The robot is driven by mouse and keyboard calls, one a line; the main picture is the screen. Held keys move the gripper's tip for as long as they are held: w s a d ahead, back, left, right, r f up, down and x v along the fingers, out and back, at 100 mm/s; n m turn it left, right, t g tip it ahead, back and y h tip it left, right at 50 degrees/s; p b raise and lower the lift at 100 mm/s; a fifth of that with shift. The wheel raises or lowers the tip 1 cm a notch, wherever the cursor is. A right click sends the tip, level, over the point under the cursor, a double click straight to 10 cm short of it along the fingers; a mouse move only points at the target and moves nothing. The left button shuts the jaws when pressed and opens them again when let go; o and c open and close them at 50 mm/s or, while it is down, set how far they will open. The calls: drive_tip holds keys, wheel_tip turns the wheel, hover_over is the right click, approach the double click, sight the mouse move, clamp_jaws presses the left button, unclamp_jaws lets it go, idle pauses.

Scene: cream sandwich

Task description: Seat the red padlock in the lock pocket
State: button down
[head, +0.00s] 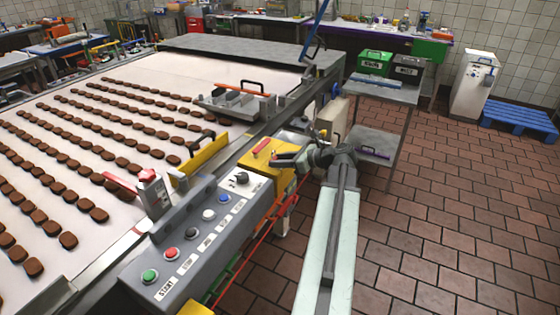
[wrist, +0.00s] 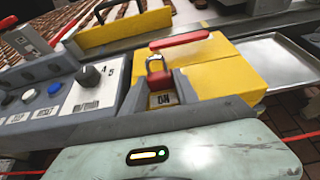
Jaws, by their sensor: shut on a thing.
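The red padlock (wrist: 158,79) shows in the wrist view with its silver shackle up. It is between the tips of my gripper (wrist: 159,76), whose grey fingers are shut on it. It is held over the yellow box (wrist: 215,68), near a dark plate (wrist: 163,99) with upside-down lettering. The lock pocket cannot be made out clearly; the padlock and fingers may hide it. In the head view my gripper (head: 288,159) reaches left to the yellow box (head: 262,165); the padlock is too small to tell there.
A red handle (wrist: 180,40) lies on the yellow box just beyond the padlock. The grey button panel (head: 205,232) is to the left, beside the conveyor (head: 165,75) of brown biscuits. A metal tray (wrist: 276,62) is at right. Tiled floor (head: 440,220) is open at right.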

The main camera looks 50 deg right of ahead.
drive_tip(key=c, duration=0.9)
unclamp_jaws()
drive_tip(key=shift+f, duration=0.1)
drive_tip(key=shift+o, duration=0.2)
drive_tip(key=p+v, duration=0.3)
drive_tip(key=v, duration=0.5)
